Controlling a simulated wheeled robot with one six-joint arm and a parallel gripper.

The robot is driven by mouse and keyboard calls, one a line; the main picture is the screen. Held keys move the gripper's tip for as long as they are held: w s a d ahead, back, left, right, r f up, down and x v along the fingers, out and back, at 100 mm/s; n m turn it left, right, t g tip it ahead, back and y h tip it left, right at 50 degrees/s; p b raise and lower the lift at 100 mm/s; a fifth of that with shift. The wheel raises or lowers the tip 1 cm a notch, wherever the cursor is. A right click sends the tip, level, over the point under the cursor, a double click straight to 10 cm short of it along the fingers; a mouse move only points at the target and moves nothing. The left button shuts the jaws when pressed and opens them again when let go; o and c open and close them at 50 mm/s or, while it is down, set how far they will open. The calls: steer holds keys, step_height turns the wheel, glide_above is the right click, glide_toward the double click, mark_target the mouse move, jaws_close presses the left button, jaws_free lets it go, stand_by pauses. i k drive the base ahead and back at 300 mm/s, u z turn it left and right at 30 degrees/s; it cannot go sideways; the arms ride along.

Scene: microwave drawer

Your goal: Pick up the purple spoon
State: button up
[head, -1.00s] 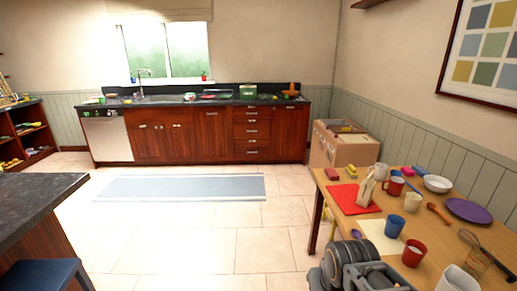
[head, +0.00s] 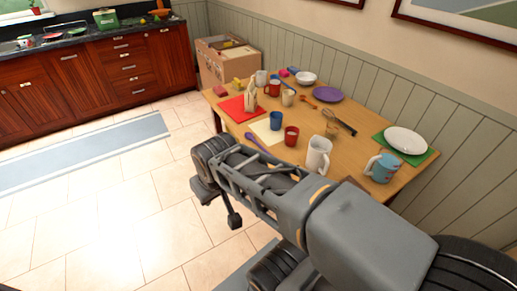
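The purple spoon (head: 255,141) lies on the wooden table (head: 232,128) near its front edge, beside the cream mat (head: 262,134). Part of the spoon's far end is close to my arm in the picture. My grey arm reaches from the lower right toward the left, in front of the table's near edge. Dark parts at the arm's left end hang over the floor, apart from the spoon in the picture. I cannot clearly make out the gripper's fingers or whether they are open. Nothing is seen held.
Near the spoon stand a blue cup (head: 276,121), a red cup (head: 291,136) and a white pitcher (head: 318,155). A teal mug (head: 382,167) and a white plate (head: 406,140) are at the right end. A red mat (head: 235,108) lies left.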

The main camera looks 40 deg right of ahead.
mark_target(248, 135)
steer(key=k, duration=1)
steer(key=z, duration=0.7)
steer(key=i, duration=0.5)
steer(key=z, duration=0.05)
steer(key=k, duration=0.5)
steer(key=u, duration=0.7)
steer(key=i, duration=3.8)
steer(key=z, duration=2.35)
